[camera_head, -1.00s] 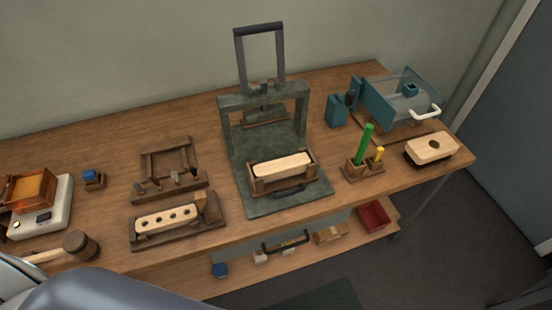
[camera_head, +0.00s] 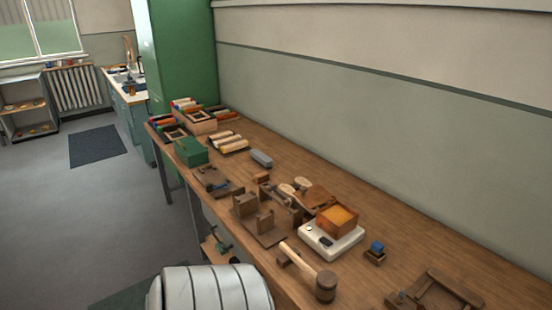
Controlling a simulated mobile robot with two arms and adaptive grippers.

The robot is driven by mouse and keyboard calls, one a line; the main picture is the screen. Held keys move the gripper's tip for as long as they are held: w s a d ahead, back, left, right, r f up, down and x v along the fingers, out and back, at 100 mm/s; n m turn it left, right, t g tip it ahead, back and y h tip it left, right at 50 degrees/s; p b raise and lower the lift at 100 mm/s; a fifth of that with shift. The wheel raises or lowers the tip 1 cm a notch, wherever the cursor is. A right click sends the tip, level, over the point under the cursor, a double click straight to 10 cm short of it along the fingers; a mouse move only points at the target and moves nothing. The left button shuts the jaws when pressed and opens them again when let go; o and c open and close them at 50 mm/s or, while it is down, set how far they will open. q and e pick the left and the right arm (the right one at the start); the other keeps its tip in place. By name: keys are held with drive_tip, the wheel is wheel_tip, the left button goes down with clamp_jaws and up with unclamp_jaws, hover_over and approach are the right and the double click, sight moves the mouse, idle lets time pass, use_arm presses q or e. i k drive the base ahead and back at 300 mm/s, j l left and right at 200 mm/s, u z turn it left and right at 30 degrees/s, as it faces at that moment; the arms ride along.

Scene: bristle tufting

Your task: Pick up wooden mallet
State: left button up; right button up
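The wooden mallet (camera_head: 301,266) lies near the front edge of the workbench (camera_head: 381,241). Its pale handle points up and left, and its dark round head (camera_head: 326,287) is at the lower right end. The handle's far end is by a small dark wooden block. A white ribbed part of my own body fills the bottom of the view, left of the mallet. Neither of my grippers shows.
A white scale (camera_head: 331,241) with an orange-filled wooden box (camera_head: 337,219) stands just behind the mallet. A dark wooden fixture (camera_head: 258,225) is to its left, and a small blue-topped holder (camera_head: 376,252) to its right. A wooden frame (camera_head: 436,291) lies at lower right.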

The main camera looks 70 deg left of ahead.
sight(326, 282)
drive_tip(key=u, duration=1.8)
drive_tip(key=z, duration=2)
drive_tip(key=u, duration=2.05)
